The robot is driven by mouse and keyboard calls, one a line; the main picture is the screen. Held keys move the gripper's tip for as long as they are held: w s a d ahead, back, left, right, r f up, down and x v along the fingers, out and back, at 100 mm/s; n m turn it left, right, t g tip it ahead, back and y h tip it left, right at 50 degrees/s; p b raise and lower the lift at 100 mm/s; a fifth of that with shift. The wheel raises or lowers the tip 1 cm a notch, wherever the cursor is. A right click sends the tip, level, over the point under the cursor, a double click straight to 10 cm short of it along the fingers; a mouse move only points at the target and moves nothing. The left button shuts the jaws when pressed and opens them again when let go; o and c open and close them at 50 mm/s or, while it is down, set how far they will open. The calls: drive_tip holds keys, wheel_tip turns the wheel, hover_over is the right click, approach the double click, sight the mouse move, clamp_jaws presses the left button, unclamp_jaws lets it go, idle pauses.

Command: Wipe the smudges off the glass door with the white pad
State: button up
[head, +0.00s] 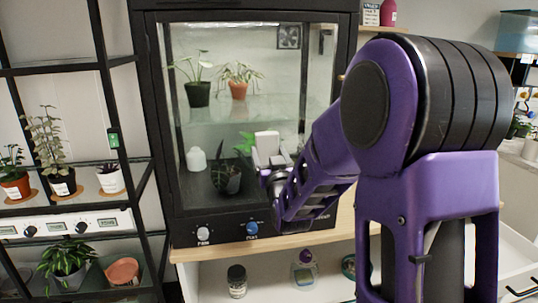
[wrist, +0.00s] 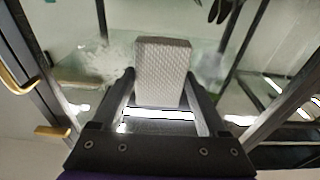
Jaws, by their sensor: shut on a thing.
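The glass door (head: 225,115) is the front of a black-framed plant cabinet; its glass also shows in the wrist view (wrist: 205,25). My gripper (head: 270,158) is at the lower right of the door, shut on the white pad (head: 267,139). In the wrist view the textured pad (wrist: 162,70) stands upright between the fingers of my gripper (wrist: 160,100). Whitish smudges (wrist: 112,58) show on the glass left of the pad, with a fainter haze right of it. I cannot tell whether the pad touches the glass. My arm hides the door's lower right.
Brass handle parts (wrist: 15,80) stick out at the left in the wrist view. Potted plants (head: 238,82) stand inside the cabinet. Two knobs (head: 252,229) sit below the door. A black shelf rack (head: 104,65) with plants stands left. A wooden ledge (head: 215,252) runs below the cabinet.

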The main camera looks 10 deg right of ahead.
drive_tip(key=shift+w, duration=0.6)
drive_tip(key=d, duration=1.2)
idle(0.8)
